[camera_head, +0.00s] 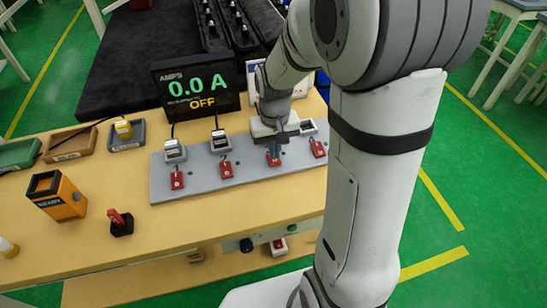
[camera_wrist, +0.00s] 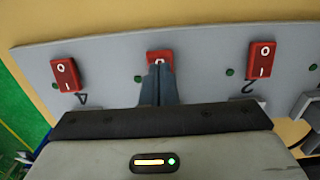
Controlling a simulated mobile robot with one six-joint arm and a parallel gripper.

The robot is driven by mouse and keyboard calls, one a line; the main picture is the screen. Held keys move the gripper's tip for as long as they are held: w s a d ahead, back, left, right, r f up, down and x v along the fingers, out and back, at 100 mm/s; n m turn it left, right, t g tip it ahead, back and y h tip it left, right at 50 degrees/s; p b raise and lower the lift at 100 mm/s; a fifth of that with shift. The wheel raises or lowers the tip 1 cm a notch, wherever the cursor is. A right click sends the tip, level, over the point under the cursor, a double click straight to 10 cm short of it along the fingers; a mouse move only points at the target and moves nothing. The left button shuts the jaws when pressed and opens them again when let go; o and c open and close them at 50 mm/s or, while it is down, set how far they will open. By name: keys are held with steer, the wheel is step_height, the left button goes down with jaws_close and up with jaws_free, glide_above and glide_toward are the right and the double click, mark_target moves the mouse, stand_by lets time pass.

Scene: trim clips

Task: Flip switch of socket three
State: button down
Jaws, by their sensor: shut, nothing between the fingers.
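The third red switch (camera_head: 273,160) from the left sits on the grey socket panel (camera_head: 200,191). My gripper (camera_head: 273,146) is over it from behind, fingers shut and pointing down. In the wrist view my gripper (camera_wrist: 158,70) has its fingertips together at the face of that red switch (camera_wrist: 156,54), hiding most of it; I cannot tell if they touch. Part of a white mark shows just above the tips. Red switches marked 0 and I stand to either side, one by an inverted 4 (camera_wrist: 65,75) and one by an inverted 2 (camera_wrist: 261,59).
A black display (camera_head: 197,86) reads AMPS, 0.0 A and OFF. Plugs stand in the two left sockets (camera_head: 220,142). An orange tester (camera_head: 56,196), a small red-topped black block (camera_head: 120,224) and trays (camera_head: 68,144) lie left on the wooden bench.

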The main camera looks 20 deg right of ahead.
steer(key=shift+f+b, duration=0.6)
steer(key=shift+f, duration=0.2)
steer(key=shift+r, duration=0.1)
steer(key=shift+r+p, duration=2.7)
steer(key=shift+r, duration=0.8)
steer(key=s+r+t, duration=0.3)
steer(key=s+r, duration=0.6)
steer(key=s, duration=0.5)
steer(key=shift+s+r, duration=0.15)
steer(key=shift+r, duration=0.2)
